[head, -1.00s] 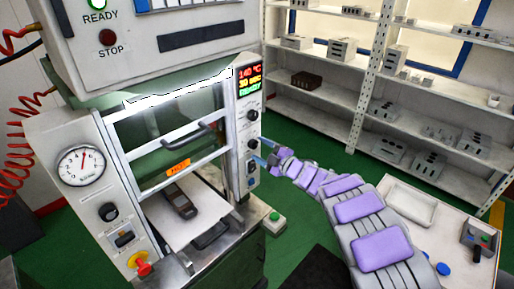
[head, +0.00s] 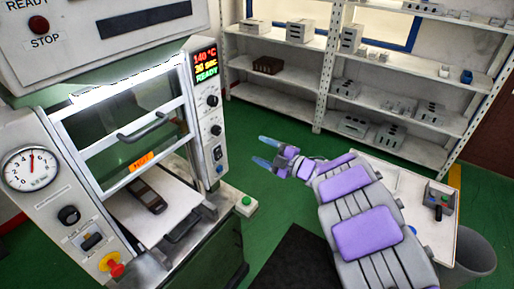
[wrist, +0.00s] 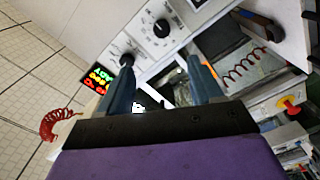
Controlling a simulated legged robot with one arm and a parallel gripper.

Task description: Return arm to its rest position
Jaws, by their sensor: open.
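My gripper (head: 265,151) is open and empty in the head view, with two blue fingers pointing left toward the press. It is in the air over the green floor, right of the press and apart from it. In the wrist view its two blue fingers (wrist: 163,90) stand apart, with the press's control panel beyond them. My arm runs from the lower right of the head view. The press (head: 207,120) is at the left, its display reading 140 °C, 30 sec, READY. A dark mould piece (head: 148,195) lies on the press's white plate (head: 125,213).
A white side table (head: 398,182) with a small control box (head: 440,197) is at the right, beside a grey bin (head: 477,257). Shelves (head: 290,105) with grey moulds line the back. Green floor lies open between.

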